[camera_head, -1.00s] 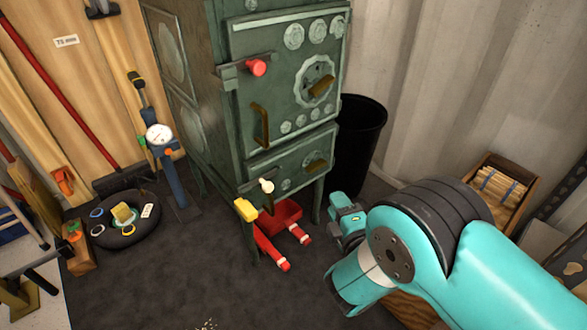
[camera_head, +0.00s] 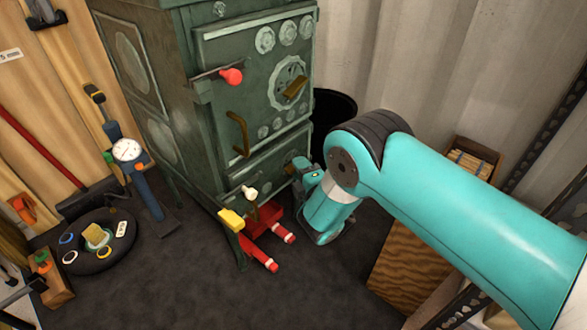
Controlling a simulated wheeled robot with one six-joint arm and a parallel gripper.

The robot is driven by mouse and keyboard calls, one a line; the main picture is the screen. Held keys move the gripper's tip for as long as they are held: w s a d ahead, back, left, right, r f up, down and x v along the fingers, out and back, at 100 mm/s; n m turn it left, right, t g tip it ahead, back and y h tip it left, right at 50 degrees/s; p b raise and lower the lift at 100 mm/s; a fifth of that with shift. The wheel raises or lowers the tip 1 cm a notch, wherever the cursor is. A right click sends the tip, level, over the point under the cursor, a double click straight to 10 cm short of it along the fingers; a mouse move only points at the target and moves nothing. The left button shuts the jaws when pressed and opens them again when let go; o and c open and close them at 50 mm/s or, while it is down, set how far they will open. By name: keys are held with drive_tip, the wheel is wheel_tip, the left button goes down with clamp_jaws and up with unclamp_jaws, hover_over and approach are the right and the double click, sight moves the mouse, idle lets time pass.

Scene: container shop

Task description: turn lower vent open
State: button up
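The green stove (camera_head: 215,120) stands at the back centre. Its lower door (camera_head: 262,165) carries the lower vent, whose small brass-coloured handle (camera_head: 289,168) shows just left of my gripper and is partly covered by it. The upper vent (camera_head: 291,85), a round dial with a brass handle, sits on the upper door. My gripper (camera_head: 303,172) is at the right end of the lower door, close in front of the lower vent. Its fingertips are too small and hidden to tell whether they touch the handle, or are open or shut.
A red handle (camera_head: 231,76) and a white knob (camera_head: 249,192) stick out from the stove front. A red object with two arms (camera_head: 262,252) lies at its foot. A black bin (camera_head: 336,108) stands behind my arm.

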drive_tip(key=shift+a, duration=0.15)
drive_tip(key=shift+s+a, duration=0.15)
clamp_jaws()
drive_tip(key=shift+f, duration=0.1)
drive_tip(key=shift+f+n+b, duration=0.1)
drive_tip(key=shift+n+b, duration=0.2)
drive_tip(key=shift+b, duration=0.25)
drive_tip(key=shift+n+t+y+p, duration=0.35)
drive_tip(key=shift+n+y+p, duration=0.45)
drive_tip(key=shift+n, duration=1.55)
drive_tip(key=shift+n+t+y+p, duration=0.35)
drive_tip(key=shift+n+y+p, duration=0.45)
drive_tip(key=shift+n, duration=1.55)
